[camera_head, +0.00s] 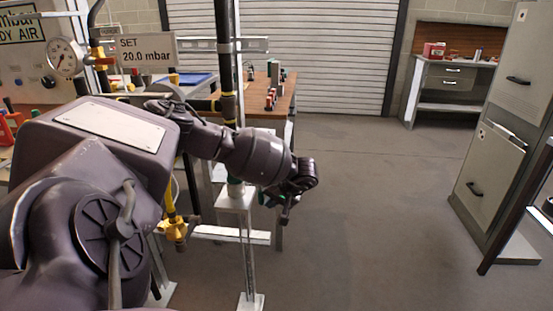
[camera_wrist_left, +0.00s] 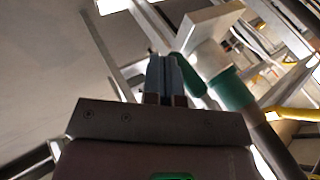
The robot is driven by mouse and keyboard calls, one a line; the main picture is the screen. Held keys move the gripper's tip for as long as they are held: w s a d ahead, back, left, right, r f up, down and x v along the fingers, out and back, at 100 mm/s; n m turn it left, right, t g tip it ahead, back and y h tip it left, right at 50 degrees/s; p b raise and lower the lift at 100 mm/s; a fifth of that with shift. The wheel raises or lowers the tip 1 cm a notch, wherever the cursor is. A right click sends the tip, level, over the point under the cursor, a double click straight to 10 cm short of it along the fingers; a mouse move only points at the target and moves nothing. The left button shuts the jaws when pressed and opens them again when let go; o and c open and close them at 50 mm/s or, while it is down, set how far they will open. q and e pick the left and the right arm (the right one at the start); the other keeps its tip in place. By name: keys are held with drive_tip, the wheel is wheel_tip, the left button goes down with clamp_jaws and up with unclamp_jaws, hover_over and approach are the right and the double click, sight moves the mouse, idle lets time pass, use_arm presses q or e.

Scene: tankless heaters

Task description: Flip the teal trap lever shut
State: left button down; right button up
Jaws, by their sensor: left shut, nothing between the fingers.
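My left gripper (camera_head: 286,212) reaches in from the left beside a vertical pipe stand. In the left wrist view its two fingers (camera_wrist_left: 164,66) are together and hold nothing. The teal lever (camera_wrist_left: 187,74) lies just right of the fingertips, slanting toward a teal pipe fitting (camera_wrist_left: 230,90). I cannot tell whether the fingers touch the lever. In the head view a small bit of the lever (camera_head: 268,198) shows beside the gripper, mostly hidden by it. The teal fitting (camera_head: 236,188) also shows there on the pipe, above a white bracket. My right gripper is not in view.
A pressure gauge (camera_head: 66,57) and a "SET 20.0 mbar" sign (camera_head: 147,49) are at the upper left. A yellow valve (camera_head: 176,230) hangs under my arm. A wooden bench (camera_head: 275,95) stands behind the pipe. Grey cabinets (camera_head: 500,130) stand at right; the middle floor is clear.

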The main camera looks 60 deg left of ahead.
use_arm(q)
drive_tip(key=shift+s+a+f+y, duration=0.1)
drive_tip(key=shift+f+y, duration=0.05)
drive_tip(key=shift+y, duration=0.15)
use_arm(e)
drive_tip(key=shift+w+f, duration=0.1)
use_arm(q)
drive_tip(key=shift+g, duration=0.3)
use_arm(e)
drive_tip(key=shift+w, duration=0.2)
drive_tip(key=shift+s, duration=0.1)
use_arm(q)
drive_tip(key=w+d, duration=0.8)
drive_tip(key=d, duration=0.3)
drive_tip(key=shift+d, duration=0.25)
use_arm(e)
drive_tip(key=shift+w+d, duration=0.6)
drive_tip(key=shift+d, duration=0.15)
